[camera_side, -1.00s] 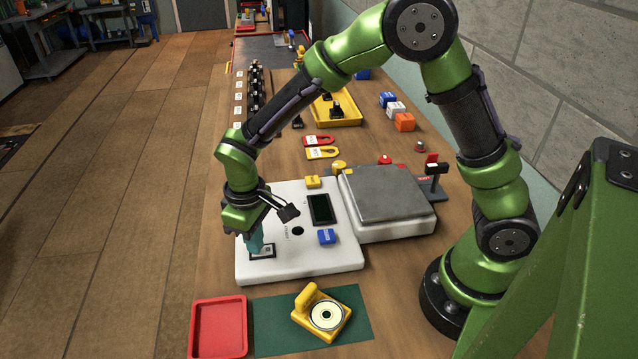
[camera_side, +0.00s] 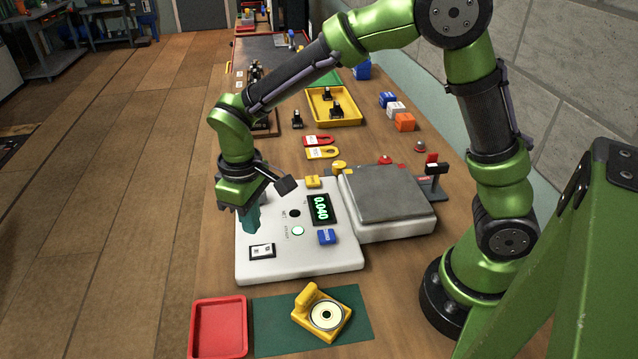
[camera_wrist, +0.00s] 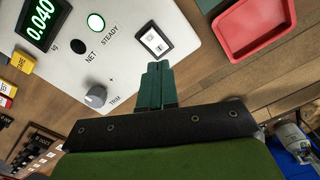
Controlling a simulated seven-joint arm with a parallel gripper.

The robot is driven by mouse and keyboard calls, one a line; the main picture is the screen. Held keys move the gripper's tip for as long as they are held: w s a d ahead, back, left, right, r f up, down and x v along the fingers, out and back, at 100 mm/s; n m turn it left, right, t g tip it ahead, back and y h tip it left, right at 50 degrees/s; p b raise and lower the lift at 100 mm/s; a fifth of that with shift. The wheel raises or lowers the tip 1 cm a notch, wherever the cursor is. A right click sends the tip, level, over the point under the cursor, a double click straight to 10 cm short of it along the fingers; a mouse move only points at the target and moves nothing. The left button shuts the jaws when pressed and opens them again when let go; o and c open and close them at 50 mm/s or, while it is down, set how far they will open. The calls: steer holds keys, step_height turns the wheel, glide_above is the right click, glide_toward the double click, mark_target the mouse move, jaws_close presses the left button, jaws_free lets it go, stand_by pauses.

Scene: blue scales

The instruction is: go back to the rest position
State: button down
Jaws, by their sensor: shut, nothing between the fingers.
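My gripper (camera_side: 250,222) is shut and empty, held above the left side of the white scale panel (camera_side: 290,265). In the wrist view the closed teal fingers (camera_wrist: 156,68) point toward a black-framed rocker switch (camera_wrist: 154,42), apart from it in the picture. The switch also shows in the side view (camera_side: 262,251), uncovered. The scale display (camera_side: 320,209) is lit green and reads 0.040; it also shows in the wrist view (camera_wrist: 42,22). A round green STEADY light (camera_side: 298,231) is lit. The grey weighing plate (camera_side: 386,193) is bare.
A red tray (camera_side: 219,327) and a yellow fixture with a disc (camera_side: 322,314) on a green mat (camera_side: 268,330) lie in front. A yellow tray (camera_side: 350,119) stands further back. A grey TRIM knob (camera_wrist: 95,96) is near the fingers.

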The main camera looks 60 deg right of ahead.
steer(key=shift+r, duration=0.6)
steer(key=shift+s+d+m, duration=0.3)
steer(key=shift+s+m, duration=0.1)
steer(key=shift+s, duration=0.5)
steer(key=s+d+r+m+t+y, duration=0.2)
steer(key=s+d+r+m+t, duration=0.4)
steer(key=s+d+r, duration=0.5)
step_height(320, 180, up, 2)
steer(key=shift+s+r+t, duration=0.15)
steer(key=shift+s+t, duration=0.45)
